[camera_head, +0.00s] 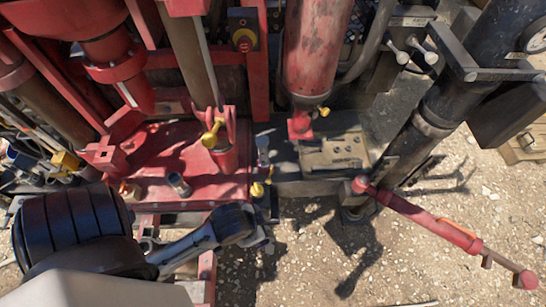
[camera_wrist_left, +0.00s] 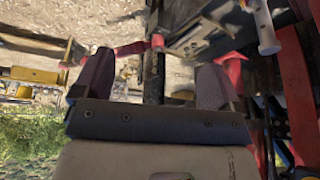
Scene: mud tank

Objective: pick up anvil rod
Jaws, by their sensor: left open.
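I cannot tell for sure which part is the anvil rod. A pale metal rod with a rounded end (camera_wrist_left: 265,28) shows at the upper right of the left wrist view, beyond and to the right of the fingers. My left gripper (camera_wrist_left: 155,82) is open, its two dark fingers wide apart with nothing held between them. In the head view my left arm comes in from the lower left and ends near the front edge of the red deck (camera_head: 215,187); its fingers are not clear there. My right gripper is not in view.
A red cylinder (camera_head: 318,45) stands above the deck. A dark post (camera_head: 440,120) stands at the right, and a red bar (camera_head: 425,220) reaches from its foot over the gravel. Yellow-handled fittings (camera_head: 212,135) stick up from the machine. Open gravel (camera_head: 420,275) lies at the lower right.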

